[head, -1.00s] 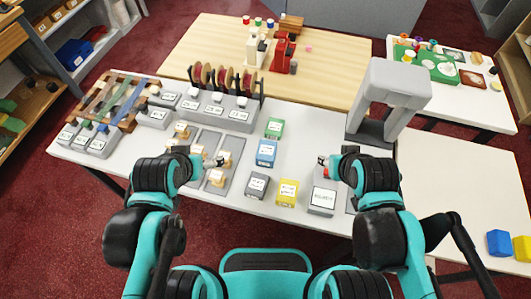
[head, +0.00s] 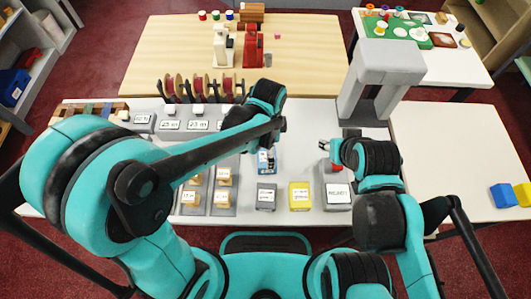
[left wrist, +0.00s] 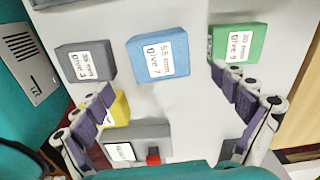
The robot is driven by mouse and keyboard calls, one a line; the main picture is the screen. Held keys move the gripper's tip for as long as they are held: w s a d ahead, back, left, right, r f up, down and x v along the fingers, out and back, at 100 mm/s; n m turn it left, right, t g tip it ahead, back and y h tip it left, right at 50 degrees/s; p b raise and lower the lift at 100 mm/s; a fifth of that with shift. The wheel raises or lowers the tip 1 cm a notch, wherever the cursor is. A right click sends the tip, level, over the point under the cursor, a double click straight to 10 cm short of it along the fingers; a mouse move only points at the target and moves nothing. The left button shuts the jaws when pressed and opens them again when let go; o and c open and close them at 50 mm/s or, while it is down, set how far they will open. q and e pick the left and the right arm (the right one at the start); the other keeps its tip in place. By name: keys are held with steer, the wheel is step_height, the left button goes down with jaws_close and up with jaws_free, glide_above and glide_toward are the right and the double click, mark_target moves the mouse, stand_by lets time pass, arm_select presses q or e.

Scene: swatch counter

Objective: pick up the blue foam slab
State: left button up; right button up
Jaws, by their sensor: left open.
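The blue foam slab (head: 265,168) lies on the white counter, partly hidden by my left gripper in the head view. In the left wrist view the slab (left wrist: 158,52) carries a white label reading "55 mm give 7". My left gripper (left wrist: 163,88) is open, with its fingers apart on either side of the slab's near end and nothing between them. In the head view that gripper (head: 268,150) hangs over the slab. My right gripper (head: 328,152) is to the right of the slab, near the READY box; its jaws are too small to judge.
A grey block (left wrist: 86,60) and a green block (left wrist: 238,43) flank the slab in the left wrist view. A yellow block (head: 299,195) and the READY box (head: 338,195) stand nearer me. A grey arch (head: 385,75) stands to the right.

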arm_select(q)
steer(key=shift+d+f, duration=0.2)
steer(key=shift+f, duration=0.3)
steer(key=shift+s+f+b, duration=0.1)
steer(key=shift+f+b, duration=0.45)
steer(key=shift+f, duration=0.4)
steer(key=f+b, duration=0.2)
steer(key=f, duration=0.1)
steer(key=a+f, duration=0.1)
steer(key=f, duration=0.1)
steer(key=shift+f+b, duration=0.2)
steer(key=shift+b, duration=0.2)
steer(key=shift+r, duration=0.1)
steer(key=c, duration=1.1)
